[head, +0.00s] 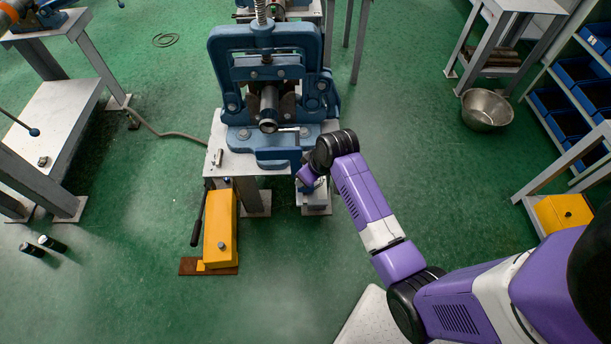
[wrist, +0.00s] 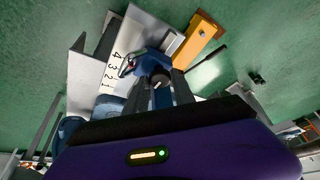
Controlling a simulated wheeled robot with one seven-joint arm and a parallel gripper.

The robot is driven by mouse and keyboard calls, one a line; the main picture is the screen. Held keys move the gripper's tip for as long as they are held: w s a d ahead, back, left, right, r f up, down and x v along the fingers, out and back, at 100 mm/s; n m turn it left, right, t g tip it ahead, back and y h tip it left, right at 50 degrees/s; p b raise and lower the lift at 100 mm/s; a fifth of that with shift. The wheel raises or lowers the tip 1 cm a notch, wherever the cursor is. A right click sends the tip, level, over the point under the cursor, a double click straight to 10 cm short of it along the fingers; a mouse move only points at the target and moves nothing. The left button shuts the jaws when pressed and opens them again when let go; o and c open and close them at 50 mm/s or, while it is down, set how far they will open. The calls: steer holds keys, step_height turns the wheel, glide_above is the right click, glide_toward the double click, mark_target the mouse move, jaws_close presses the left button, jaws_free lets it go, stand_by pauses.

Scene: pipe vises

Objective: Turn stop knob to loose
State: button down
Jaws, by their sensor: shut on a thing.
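In the wrist view, a dark round knob (wrist: 158,77) sits at the edge of a blue vise part (wrist: 149,61). I take it to be the stop knob. My gripper (wrist: 165,86) has its two grey fingers on either side of it and is shut on it. Beside it is a pale plate (wrist: 118,60) marked 4, 3, 2, 1. In the head view, the blue pipe vise (head: 265,72) stands on a pale table with a metal pipe (head: 268,112) in it. My wrist is at the table's front right corner and hides the knob and fingertips there. Whether the knob is loose cannot be told.
A yellow pump-like unit (head: 221,228) with a dark lever stands left of my arm, before the table. A metal bowl (head: 487,109) and a shelf of blue bins (head: 569,72) are at the right. Green floor is clear between table and bowl.

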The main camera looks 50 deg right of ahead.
stand_by(0.3)
steer(key=c, duration=1.1)
jaws_free()
steer(key=shift+o, duration=0.2)
steer(key=shift+r, duration=0.1)
steer(key=v, duration=0.7)
steer(key=shift+s+r+b, duration=0.2)
steer(key=shift+r+b, duration=0.1)
steer(key=shift+b, duration=0.15)
